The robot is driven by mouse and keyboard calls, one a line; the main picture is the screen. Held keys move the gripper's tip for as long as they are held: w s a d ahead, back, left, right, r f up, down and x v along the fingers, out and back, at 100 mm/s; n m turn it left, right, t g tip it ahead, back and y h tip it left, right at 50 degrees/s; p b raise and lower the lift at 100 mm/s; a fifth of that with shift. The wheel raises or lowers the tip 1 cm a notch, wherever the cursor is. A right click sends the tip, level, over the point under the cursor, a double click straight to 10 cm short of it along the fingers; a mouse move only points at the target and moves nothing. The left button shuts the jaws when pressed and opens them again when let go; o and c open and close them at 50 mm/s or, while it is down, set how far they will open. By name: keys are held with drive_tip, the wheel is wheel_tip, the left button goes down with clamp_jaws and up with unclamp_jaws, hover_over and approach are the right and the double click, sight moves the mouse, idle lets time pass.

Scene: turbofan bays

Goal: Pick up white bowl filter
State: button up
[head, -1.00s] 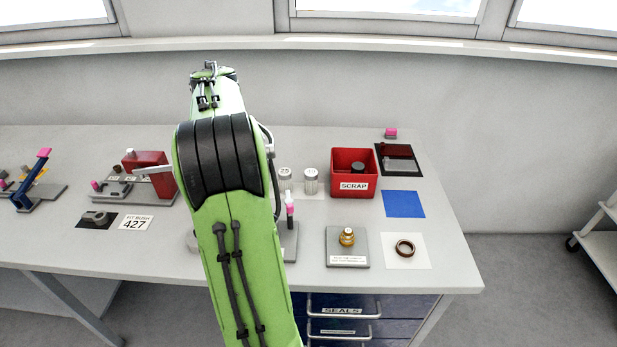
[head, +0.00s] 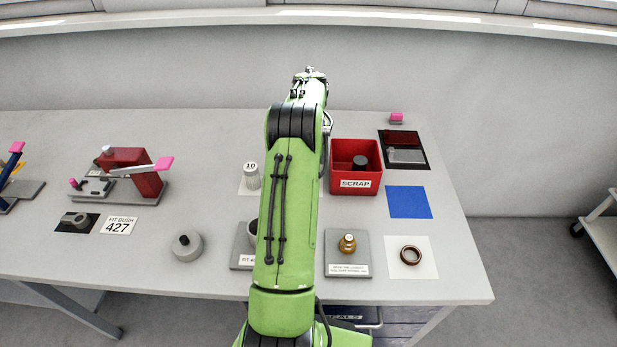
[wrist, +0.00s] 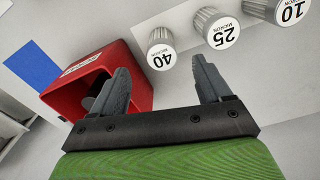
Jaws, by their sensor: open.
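Three white-capped ribbed metal filter cylinders stand in a row on a pale mat. In the wrist view they are marked 40 (wrist: 160,47), 25 (wrist: 216,28) and 10 (wrist: 281,10) micron. In the head view only the 10 filter (head: 251,177) shows; my arm hides the others. My gripper (wrist: 162,75) is open and empty, its fingers apart, with the 40 and 25 filters beyond the fingertips. A grey bowl-like part (head: 253,233) on a grey plate is partly hidden by my arm. I cannot tell which filter is the white bowl one.
A red SCRAP bin (head: 334,183) holding a dark cylinder stands right of my arm; it is close beside the left finger in the wrist view (wrist: 137,58). A round grey knobbed lid (head: 187,247), a brass fitting (head: 347,243) and a brown ring (head: 411,246) lie nearer the front.

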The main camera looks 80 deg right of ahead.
drive_tip(key=f, duration=1.1)
drive_tip(key=shift+d, duration=0.3)
drive_tip(key=shift+r, duration=0.1)
drive_tip(key=c, duration=1.2)
